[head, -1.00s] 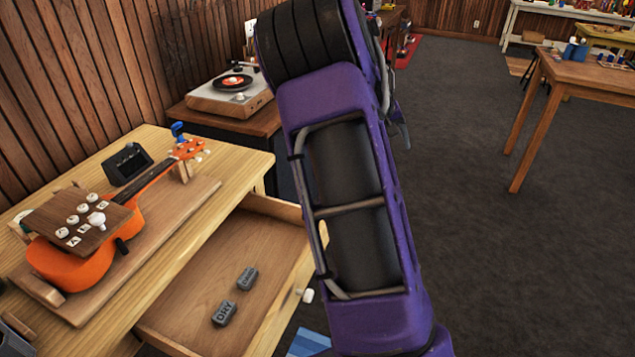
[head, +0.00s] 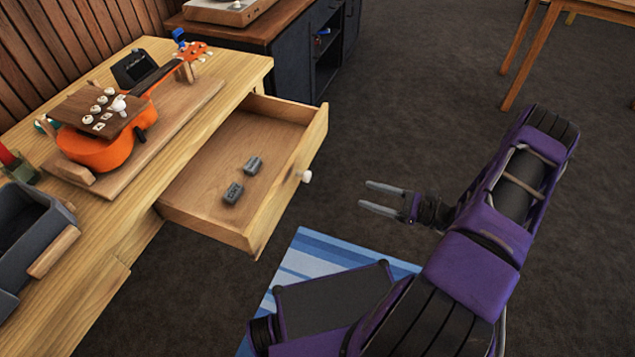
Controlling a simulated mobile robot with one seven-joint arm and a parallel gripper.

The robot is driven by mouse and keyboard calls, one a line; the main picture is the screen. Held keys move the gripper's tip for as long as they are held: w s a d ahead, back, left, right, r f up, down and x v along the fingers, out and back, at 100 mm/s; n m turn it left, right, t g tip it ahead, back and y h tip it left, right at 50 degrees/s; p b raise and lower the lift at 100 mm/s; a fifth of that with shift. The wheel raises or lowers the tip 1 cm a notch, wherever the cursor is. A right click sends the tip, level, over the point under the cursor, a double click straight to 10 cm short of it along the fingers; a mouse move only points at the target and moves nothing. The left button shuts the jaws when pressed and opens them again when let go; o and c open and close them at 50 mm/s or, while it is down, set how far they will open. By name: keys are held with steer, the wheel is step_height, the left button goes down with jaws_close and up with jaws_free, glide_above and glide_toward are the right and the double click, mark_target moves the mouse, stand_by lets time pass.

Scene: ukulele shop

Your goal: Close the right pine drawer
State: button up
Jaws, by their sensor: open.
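The right pine drawer (head: 280,197) stands pulled out from the pine bench (head: 215,95), in the middle of the head view. Its front faces right and carries a round white knob (head: 306,177). Two small dark grey labelled blocks lie inside, one nearer (head: 233,193) and one farther (head: 253,165). My gripper (head: 374,196) is open and empty. It is out over the floor, to the right of the knob and apart from it, with its fingers pointing left toward the drawer front.
An orange ukulele (head: 105,150) lies in a wooden cradle on the bench. A dark grey bin (head: 30,235) is at the left. A dark cabinet (head: 300,55) stands behind the drawer. A blue striped mat (head: 310,262) lies below my arm. Floor between gripper and knob is clear.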

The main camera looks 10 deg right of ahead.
mark_target(310, 177)
steer(key=x, duration=1.7)
steer(key=shift+w, duration=0.1)
steer(key=shift+c, duration=0.3)
jaws_close()
stand_by(0.5)
